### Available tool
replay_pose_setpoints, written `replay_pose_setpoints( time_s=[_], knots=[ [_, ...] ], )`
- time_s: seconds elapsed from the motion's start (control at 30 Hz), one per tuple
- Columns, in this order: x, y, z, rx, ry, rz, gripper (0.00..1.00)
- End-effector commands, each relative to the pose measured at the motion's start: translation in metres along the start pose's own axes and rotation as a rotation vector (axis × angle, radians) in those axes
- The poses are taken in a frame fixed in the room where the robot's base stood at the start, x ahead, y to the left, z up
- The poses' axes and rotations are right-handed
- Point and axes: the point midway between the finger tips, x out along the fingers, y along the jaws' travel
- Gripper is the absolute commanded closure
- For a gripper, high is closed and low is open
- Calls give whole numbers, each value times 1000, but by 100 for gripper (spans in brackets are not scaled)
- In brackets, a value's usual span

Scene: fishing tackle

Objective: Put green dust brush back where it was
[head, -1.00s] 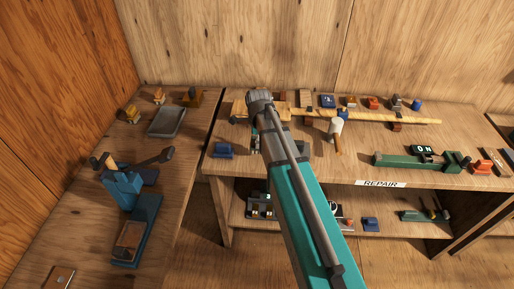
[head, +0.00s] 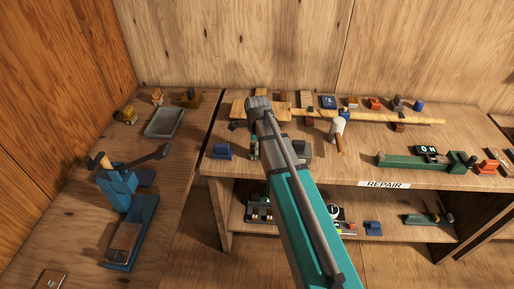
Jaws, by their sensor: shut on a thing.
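My gripper (head: 253,149) is at the far end of my teal and grey arm, over the left part of the repair bench (head: 350,172). Most of it is hidden behind the arm, and only a small grey part shows. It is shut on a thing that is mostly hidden. A small dark greenish piece (head: 237,125) shows just left of the arm's end. It fits the green dust brush, but it is too small to be sure. I cannot tell whether it touches the bench top.
A blue block (head: 222,151) stands left of the gripper. A white-headed mallet (head: 337,130) and a long rod (head: 380,119) lie to the right. A green tool (head: 425,162) is further right. The left bench holds a grey tray (head: 165,122) and a blue vice (head: 120,188).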

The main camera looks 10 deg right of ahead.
Motion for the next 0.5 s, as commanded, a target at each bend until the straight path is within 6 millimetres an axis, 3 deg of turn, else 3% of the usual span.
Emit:
replay_pose_setpoints(
  time_s=[0.03,0.07,0.2,0.23,0.5],
  knots=[
    [3,0,0,0,0,0,100],
    [2,0,0,0,0,0,60],
    [1,0,0,0,0,0,34],
    [1,0,0,0,0,0,30],
    [1,0,0,0,0,0,30]
  ],
)
